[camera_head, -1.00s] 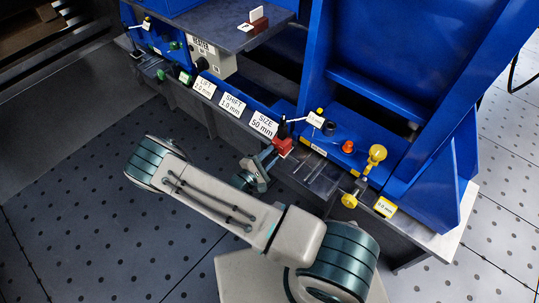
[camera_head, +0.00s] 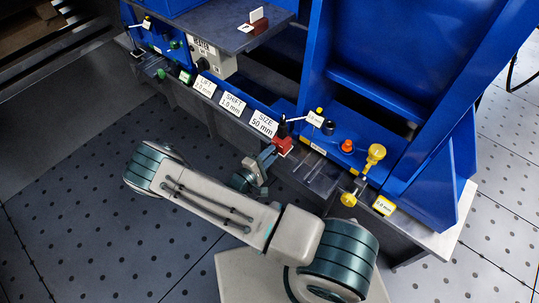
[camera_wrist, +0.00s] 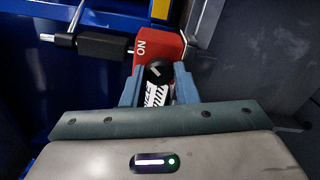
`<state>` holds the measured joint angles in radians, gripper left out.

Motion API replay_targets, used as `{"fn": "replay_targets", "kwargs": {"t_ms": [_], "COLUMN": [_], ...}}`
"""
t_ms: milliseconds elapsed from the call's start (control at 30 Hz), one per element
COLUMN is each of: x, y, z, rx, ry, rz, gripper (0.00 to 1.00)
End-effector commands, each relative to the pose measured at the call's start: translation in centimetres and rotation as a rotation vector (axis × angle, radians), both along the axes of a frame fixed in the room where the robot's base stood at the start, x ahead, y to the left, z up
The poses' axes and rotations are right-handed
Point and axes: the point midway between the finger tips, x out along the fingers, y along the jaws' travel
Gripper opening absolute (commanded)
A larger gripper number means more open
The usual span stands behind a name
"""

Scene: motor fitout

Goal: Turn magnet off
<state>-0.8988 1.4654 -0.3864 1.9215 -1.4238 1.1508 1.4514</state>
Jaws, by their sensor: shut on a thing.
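The magnet is a red block (camera_head: 282,146) at the front edge of the bench; in the wrist view the red block (camera_wrist: 162,48) carries white "ON" lettering, seen upside down. A round black knob (camera_wrist: 158,72) sits on its near face. My gripper (camera_head: 268,157) reaches this block from the front left. In the wrist view the blue-grey fingers of my gripper (camera_wrist: 158,90) stand on either side of the knob and are shut on it. A black-and-white label shows between the fingers, partly hidden.
A black cylinder with a metal rod (camera_wrist: 100,45) juts left from the red block. White cards, one reading "SIZE 50 mm" (camera_head: 264,123), stand left of it. Yellow knobs (camera_head: 375,153) and an orange knob (camera_head: 347,146) are to the right.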

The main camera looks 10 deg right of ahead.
Motion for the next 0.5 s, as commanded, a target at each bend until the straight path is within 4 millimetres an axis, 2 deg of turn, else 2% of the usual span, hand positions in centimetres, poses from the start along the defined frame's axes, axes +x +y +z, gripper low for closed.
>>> {"fn": "replay_targets", "kwargs": {"t_ms": [67, 100, 167, 200, 500], "x": [-0.03, -0.04, -0.04, -0.03, -0.12], "y": [-0.06, -0.05, -0.05, -0.05, 0.21], "z": [-0.02, -0.02, -0.02, -0.03, 0.01], "rx": [0.0, -0.001, -0.001, -0.001, -0.001], "ry": [0.001, 0.002, 0.002, 0.001, 0.002], "rz": [-0.001, -0.001, -0.001, -0.001, 0.001], "gripper": [0.04, 0.29, 0.46, 0.49, 0.49]}}
